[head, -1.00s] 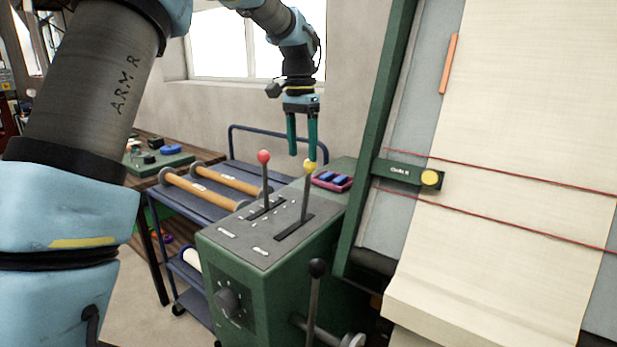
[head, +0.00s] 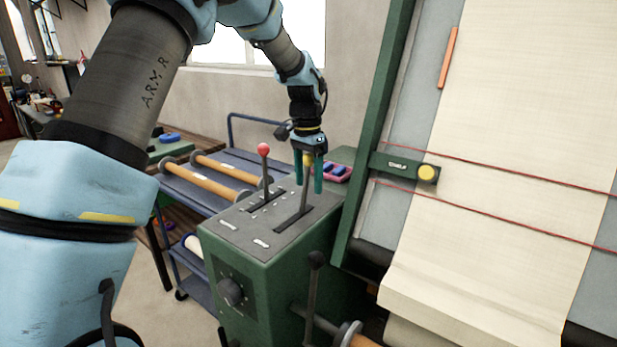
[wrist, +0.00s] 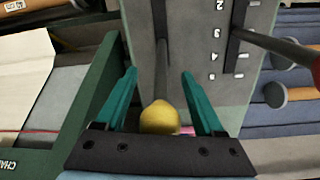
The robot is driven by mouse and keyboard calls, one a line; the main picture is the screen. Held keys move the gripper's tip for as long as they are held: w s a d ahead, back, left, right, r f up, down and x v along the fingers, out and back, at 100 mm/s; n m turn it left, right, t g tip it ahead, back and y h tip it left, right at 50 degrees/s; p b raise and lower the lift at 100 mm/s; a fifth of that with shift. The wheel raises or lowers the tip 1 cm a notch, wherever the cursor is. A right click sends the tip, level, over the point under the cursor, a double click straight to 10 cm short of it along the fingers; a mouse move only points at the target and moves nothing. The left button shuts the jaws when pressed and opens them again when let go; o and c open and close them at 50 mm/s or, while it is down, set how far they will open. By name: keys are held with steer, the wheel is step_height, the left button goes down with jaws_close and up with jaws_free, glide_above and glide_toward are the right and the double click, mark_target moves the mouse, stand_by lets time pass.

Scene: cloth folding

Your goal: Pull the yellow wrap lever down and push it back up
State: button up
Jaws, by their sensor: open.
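The yellow wrap lever stands on top of the green control box (head: 265,265), its yellow knob (head: 308,158) up between my gripper's fingers. My gripper (head: 308,188) points down with its teal fingers open, one on each side of the lever. In the wrist view the yellow knob (wrist: 160,118) lies between the two open fingers (wrist: 160,85), with a gap on both sides. The lever's grey shaft (wrist: 162,75) runs down into its slot.
A red-knobbed lever (head: 264,149) stands in the slot to the left. A black-knobbed lever (head: 316,260) rises in front of the box. A blue cart (head: 190,205) with orange rollers is behind left. The cloth machine (head: 500,150) fills the right side.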

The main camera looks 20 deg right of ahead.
jaws_close()
stand_by(0.6)
stand_by(0.8)
